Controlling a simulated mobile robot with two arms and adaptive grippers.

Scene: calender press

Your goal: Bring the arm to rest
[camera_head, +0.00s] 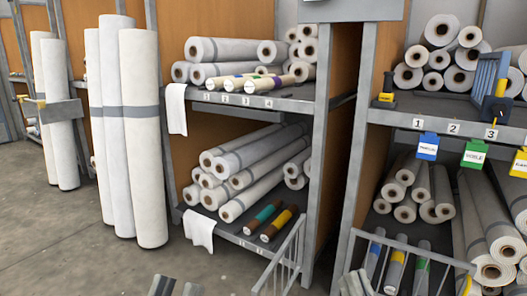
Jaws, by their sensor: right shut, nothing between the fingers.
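My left gripper (175,287) shows at the bottom edge, left of centre. Only its grey finger ends are in frame, so how far it is open is unclear. My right gripper (355,284) shows at the bottom edge, right of centre, in front of the right rack. It is shut with nothing between its fingers. Both grippers are cut off by the frame, and most of both arms is out of view.
The left rack (320,130) and right rack (358,130) hold many white rolls. Low grey rail frames (285,258) stick out at the lower shelves. Tall white rolls (143,140) stand at left. Bare concrete floor (60,240) lies at lower left.

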